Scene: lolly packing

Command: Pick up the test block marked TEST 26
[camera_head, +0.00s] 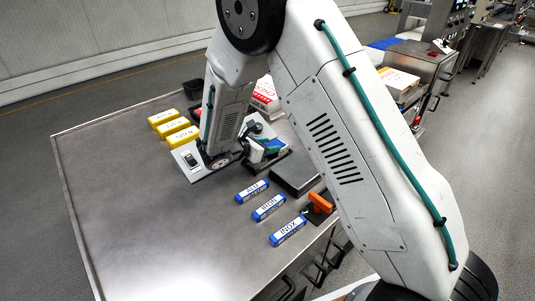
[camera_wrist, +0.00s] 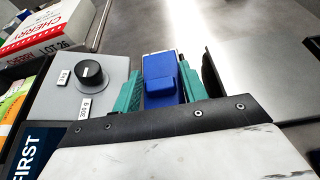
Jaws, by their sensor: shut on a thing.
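A blue block (camera_wrist: 158,66) sits between the teal fingers of my gripper (camera_wrist: 160,88) in the wrist view. The fingers are shut on its two sides. No marking on it can be read, so I cannot tell whether it says TEST 26. In the head view my gripper (camera_head: 262,147) is over the table, to the right of the grey plate, and part of the held block shows there. Three blue blocks with white labels lie in a row nearer the front edge: ALU (camera_head: 252,191), IRON (camera_head: 268,207) and INOX (camera_head: 288,231).
Several yellow blocks (camera_head: 174,126) lie at the back left of the table. A grey panel with a black knob (camera_wrist: 90,74) and a cherry carton (camera_wrist: 48,25) are beside my gripper. A dark flat box (camera_head: 296,174) and an orange-handled tool (camera_head: 320,203) lie right. The table's left is clear.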

